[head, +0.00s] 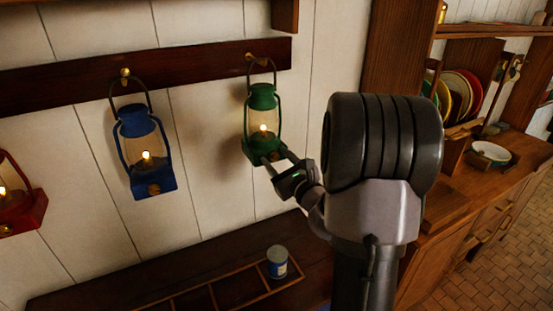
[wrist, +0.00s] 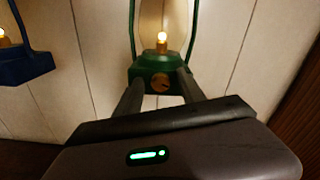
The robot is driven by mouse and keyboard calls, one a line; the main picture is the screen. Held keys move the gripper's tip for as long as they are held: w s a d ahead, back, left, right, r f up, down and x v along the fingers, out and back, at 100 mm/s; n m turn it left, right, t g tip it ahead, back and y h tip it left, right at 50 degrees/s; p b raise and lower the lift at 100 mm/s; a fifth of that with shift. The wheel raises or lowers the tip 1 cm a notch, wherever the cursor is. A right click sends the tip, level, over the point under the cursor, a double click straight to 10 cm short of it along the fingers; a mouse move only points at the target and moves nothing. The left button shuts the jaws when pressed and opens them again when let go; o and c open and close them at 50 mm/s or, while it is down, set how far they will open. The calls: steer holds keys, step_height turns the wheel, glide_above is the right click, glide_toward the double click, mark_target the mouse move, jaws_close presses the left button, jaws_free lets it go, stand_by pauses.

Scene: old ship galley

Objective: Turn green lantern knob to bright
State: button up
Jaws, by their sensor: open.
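The green lantern (head: 263,98) hangs from a hook on the dark wall rail, with a small flame lit inside its glass. In the wrist view its green base (wrist: 146,72) carries a round brass-brown knob (wrist: 160,83) on the front. My gripper (wrist: 157,78) is open, its two fingers reaching up on either side of the knob. I cannot tell whether the fingertips touch the knob or base. In the head view my gripper (head: 268,164) is at the lantern's base, and the knob is hidden there.
A blue lantern (head: 146,150) hangs to the left, and a red lantern (head: 18,195) further left. A can (head: 277,262) stands in a divided wooden tray (head: 228,288) below. A wooden dresser with plates (head: 466,92) stands at the right.

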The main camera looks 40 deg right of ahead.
steer(key=shift+c, duration=0.5)
jaws_close()
